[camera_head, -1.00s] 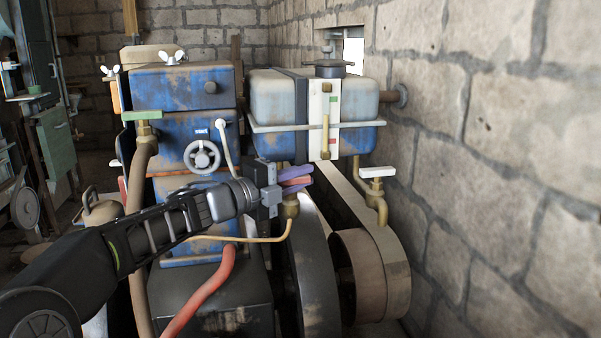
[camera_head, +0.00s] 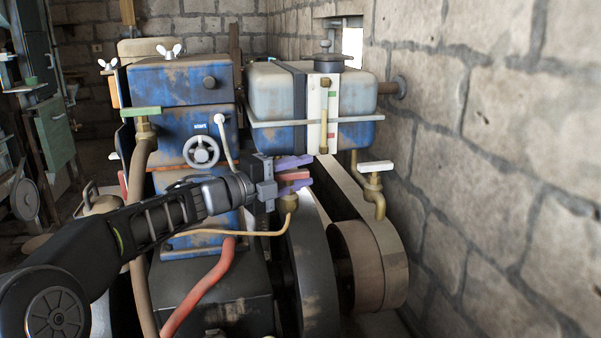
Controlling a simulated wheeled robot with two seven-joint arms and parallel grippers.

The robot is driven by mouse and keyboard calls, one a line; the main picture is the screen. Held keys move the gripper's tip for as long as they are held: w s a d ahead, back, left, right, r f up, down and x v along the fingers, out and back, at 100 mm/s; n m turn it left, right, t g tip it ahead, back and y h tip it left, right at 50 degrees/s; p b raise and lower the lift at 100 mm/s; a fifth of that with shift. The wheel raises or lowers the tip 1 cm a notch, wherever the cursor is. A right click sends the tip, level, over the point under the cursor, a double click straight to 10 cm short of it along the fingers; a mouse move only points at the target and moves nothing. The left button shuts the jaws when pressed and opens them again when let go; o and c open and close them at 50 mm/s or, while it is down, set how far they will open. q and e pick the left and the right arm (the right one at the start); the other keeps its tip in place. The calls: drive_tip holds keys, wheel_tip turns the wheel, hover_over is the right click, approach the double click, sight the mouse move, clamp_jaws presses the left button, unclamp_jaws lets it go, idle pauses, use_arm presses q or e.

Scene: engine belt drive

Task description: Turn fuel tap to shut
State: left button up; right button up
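The fuel tap has a red lever (camera_head: 293,175) on a brass body (camera_head: 289,203) with a thin yellow fuel line, below the fuel tank (camera_head: 345,97). The lever lies sideways, pointing right. My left gripper (camera_head: 293,174) comes from the left. Its purple fingers stand apart, one above and one below the red lever, and look spread with the lever between them. The gripper hides part of the tap and the pipe above it. My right gripper is not in view.
A green-handled tap (camera_head: 141,113) is on the left pipe and a white-handled tap (camera_head: 375,168) hangs at right. A belt and pulley (camera_head: 357,265) stand below right. A red hose (camera_head: 202,288) runs under my arm. A block wall (camera_head: 500,170) bounds the right.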

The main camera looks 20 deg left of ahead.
sight(276, 179)
use_arm(q)
drive_tip(key=shift+v, duration=3.85)
